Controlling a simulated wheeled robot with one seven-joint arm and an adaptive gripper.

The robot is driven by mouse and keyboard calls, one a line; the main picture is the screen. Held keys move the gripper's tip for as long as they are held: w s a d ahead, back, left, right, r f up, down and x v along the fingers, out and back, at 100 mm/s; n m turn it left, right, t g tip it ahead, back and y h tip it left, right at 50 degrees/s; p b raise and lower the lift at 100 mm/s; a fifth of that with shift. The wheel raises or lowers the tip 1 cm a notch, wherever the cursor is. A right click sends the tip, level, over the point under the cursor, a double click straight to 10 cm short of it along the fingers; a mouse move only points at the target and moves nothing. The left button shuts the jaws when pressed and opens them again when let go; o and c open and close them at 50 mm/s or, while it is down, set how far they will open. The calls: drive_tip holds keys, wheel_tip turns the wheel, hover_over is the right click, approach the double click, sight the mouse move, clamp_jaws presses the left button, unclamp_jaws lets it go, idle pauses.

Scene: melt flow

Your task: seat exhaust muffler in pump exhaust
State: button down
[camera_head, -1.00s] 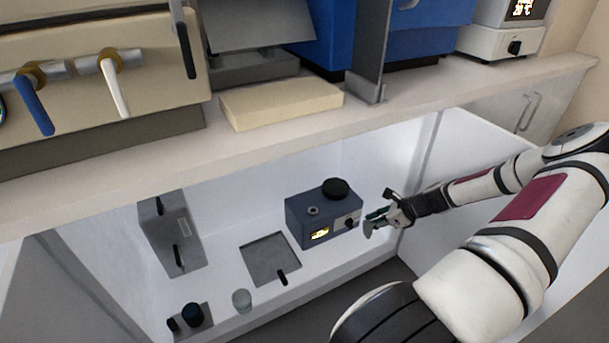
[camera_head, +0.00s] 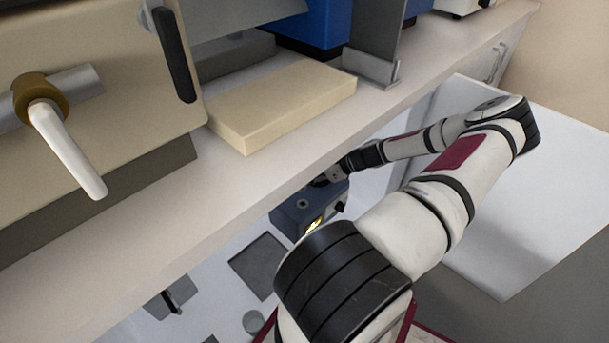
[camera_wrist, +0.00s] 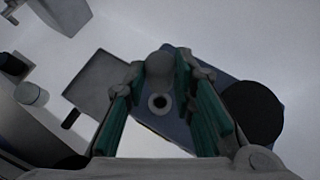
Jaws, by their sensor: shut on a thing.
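The blue pump (camera_head: 300,208) stands on the floor of the white recess under the counter, partly hidden by my arm in the head view. Its blue top also shows in the wrist view (camera_wrist: 232,78), with a pale-ringed round port (camera_wrist: 159,103) and a large black cap (camera_wrist: 252,110) to the right. My gripper (camera_wrist: 160,68), with teal finger pads, is shut on the grey, round-ended muffler (camera_wrist: 160,62). In the wrist view the muffler appears just above the port in the picture. Whether they touch I cannot tell. The gripper's tips are hard to make out in the head view.
A grey square plate (camera_head: 258,264) lies beside the pump. A pale jar (camera_wrist: 30,93) and a dark-topped item (camera_wrist: 12,65) stand at the left of the wrist view. The counter edge (camera_head: 225,212) overhangs the recess, and a cream block (camera_head: 285,105) lies on the counter.

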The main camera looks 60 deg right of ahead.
drive_tip(key=shift+r+p, duration=0.1)
drive_tip(key=shift+p, duration=0.3)
drive_tip(key=shift+f+b, duration=1.7)
drive_tip(key=shift+f, duration=1.2)
drive_tip(key=shift+f+b, duration=0.35)
drive_tip(key=shift+f, duration=1)
drive_tip(key=c, duration=1.3)
unclamp_jaws()
drive_tip(key=shift+s, duration=0.1)
drive_tip(key=v, duration=1.2)
drive_tip(key=shift+d, duration=0.2)
drive_tip(key=o, duration=1.1)
